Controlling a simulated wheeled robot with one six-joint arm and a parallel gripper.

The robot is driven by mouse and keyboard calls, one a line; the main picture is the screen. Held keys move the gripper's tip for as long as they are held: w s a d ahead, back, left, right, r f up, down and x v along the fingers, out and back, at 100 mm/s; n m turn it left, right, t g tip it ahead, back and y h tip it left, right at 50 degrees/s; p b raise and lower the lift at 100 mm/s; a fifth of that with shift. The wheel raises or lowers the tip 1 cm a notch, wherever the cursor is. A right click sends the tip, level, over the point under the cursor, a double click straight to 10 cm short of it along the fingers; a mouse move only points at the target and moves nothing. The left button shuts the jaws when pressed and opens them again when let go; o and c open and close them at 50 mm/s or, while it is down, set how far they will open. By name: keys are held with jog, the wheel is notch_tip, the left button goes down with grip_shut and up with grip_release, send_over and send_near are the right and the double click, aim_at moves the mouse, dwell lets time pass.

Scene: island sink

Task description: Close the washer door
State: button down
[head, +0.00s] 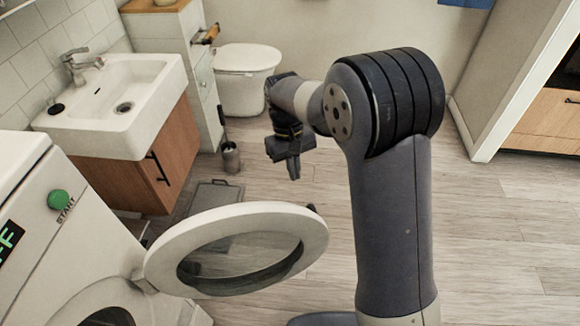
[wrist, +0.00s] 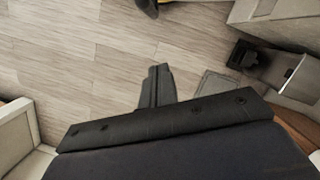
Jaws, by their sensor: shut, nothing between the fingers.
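The washer (head: 62,235) stands at the left in the head view, with a green START knob on its front. Its round white door (head: 235,217) with a glass middle stands wide open, swung out to the right over the floor. My gripper (head: 293,172) is shut and empty, pointing down beyond the door's far rim and apart from it. In the wrist view my gripper (wrist: 158,82) shows shut above the wood floor. The washer door cannot be made out clearly in the wrist view.
A white sink (head: 115,105) on a wooden cabinet (head: 150,165) stands behind the washer. A toilet (head: 243,80) and a toilet brush holder (head: 230,157) are farther back. A grey flat thing (head: 212,198) lies on the floor behind the door. The floor at right is clear.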

jog(key=s+d+f, duration=0.3)
jog(key=s+f, duration=0.1)
jog(key=f, duration=0.2)
jog(key=shift+s+f, duration=0.25)
jog(key=shift+s, duration=0.15)
